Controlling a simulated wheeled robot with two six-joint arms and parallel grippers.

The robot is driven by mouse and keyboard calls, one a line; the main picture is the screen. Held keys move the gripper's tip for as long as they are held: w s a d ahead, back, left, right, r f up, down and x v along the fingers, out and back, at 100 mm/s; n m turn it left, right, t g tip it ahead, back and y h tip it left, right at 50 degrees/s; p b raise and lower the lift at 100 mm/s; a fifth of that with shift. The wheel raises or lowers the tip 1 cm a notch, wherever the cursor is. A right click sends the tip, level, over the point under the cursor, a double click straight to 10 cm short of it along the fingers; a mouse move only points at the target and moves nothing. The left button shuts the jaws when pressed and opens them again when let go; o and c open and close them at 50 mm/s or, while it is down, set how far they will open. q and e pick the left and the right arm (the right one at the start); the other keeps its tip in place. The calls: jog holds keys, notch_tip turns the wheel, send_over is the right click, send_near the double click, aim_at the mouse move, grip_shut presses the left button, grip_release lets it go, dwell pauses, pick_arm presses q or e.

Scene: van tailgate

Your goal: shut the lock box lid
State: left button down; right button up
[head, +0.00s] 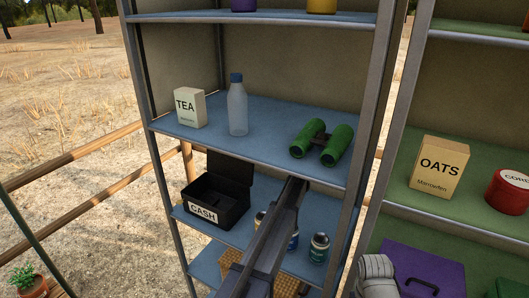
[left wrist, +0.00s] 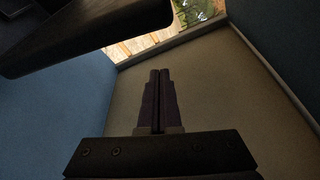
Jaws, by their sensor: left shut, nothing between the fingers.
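The lock box (head: 218,212) is black with a CASH label and stands on the blue shelf below the tea. Its lid (head: 232,168) stands up open at the back, and the inside of the box shows. An arm of mine reaches into that shelf space, right of the box; its gripper end is hidden under the shelf above. In the left wrist view my left gripper (left wrist: 159,72) is shut and empty, pointing along the tan back panel. A dark slab at its upper left, apart from the fingers, looks like part of the lock box (left wrist: 75,30). My right gripper is not in view.
The shelf above (head: 190,137) holds a tea box (head: 190,108), a bottle (head: 237,105) and green binoculars (head: 320,143). Jars (head: 319,247) stand right of the lock box, partly behind my arm. A metal post (head: 358,200) bounds the right side. Another rack holds oats (head: 438,167).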

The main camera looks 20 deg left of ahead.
aim_at(232, 158)
pick_arm(q)
jog(key=r+x, duration=0.1)
jog(key=x, duration=0.5)
jog(key=s, duration=0.2)
jog(key=s+p, duration=0.1)
jog(key=s, duration=0.1)
jog(key=shift+d+r, duration=0.2)
jog(key=shift+r, duration=0.1)
